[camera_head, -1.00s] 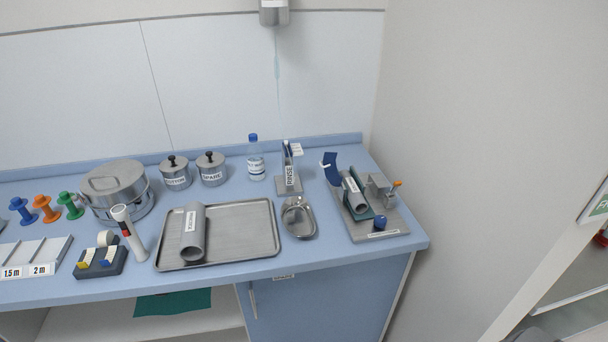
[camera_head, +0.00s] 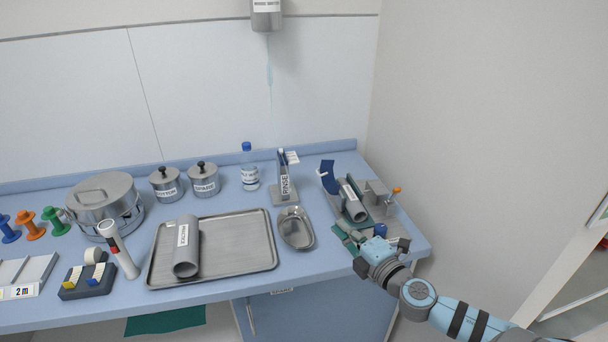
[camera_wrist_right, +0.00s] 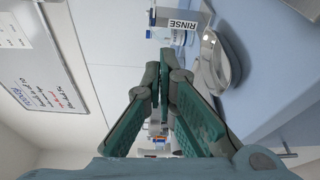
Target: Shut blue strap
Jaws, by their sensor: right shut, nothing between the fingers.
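The blue strap (camera_head: 328,178) stands up open on the left of a fixture at the right end of the counter. Its free end curves upward, apart from the grey tube (camera_head: 353,199) beside it, which rests in a teal cradle. My right gripper (camera_head: 345,238) is shut and empty at the front left of the fixture, lower and nearer than the strap. In the right wrist view its green fingers (camera_wrist_right: 165,75) meet at the tips, and the strap does not show there. My left gripper is not in view.
The fixture's grey base (camera_head: 400,226) carries an orange-tipped lever (camera_head: 396,190) and a blue knob (camera_head: 380,229). To its left are a kidney dish (camera_head: 296,230), the RINSE stand (camera_head: 284,186), a bottle (camera_head: 249,168) and a metal tray (camera_head: 253,237). A wall bounds the right side.

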